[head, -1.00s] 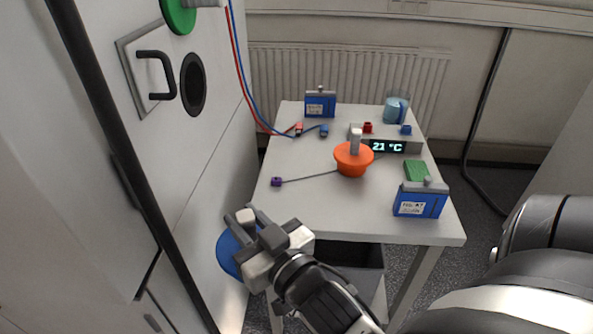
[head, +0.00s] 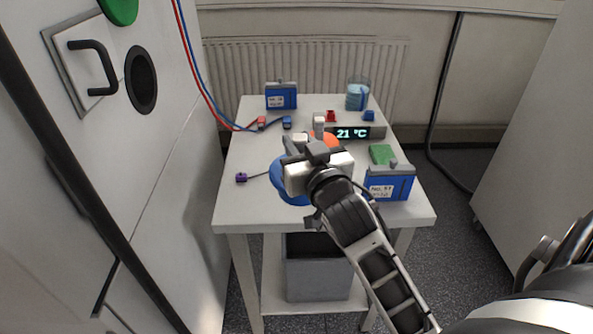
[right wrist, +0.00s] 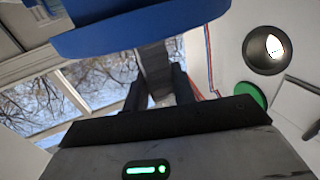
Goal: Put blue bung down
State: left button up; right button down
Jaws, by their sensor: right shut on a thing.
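The blue bung (head: 284,187) is a round disc, partly hidden behind my right gripper (head: 303,150) in the head view. In the right wrist view the blue disc (right wrist: 140,32) fills the top, with the handle between the fingers (right wrist: 160,88). I cannot tell whether the disc touches the tabletop. My left gripper is not in view.
Behind my gripper is an orange bung (head: 330,139), partly hidden. A blue battery (head: 388,186) stands at the right, another (head: 281,97) at the back. A display box (head: 357,133), a purple connector (head: 241,178) and cables share the table. The black porthole (head: 141,80) is at left.

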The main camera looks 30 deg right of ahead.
jog(key=w, duration=0.1)
jog(key=w+d+f, duration=0.1)
jog(key=w+d, duration=0.1)
jog(key=w, duration=0.1)
jog(key=shift+d+f, duration=0.15)
jog(key=shift+f, duration=0.15)
jog(key=w+d+f, duration=0.2)
jog(key=w+f, duration=0.3)
jog(key=f, duration=0.4)
jog(key=shift+d+f+b, duration=0.3)
jog(key=shift+d+b, duration=0.05)
jog(key=shift+w, duration=0.1)
jog(key=shift+f, duration=0.2)
jog(key=c, duration=1.2)
grip_release()
jog(key=shift+o, duration=0.2)
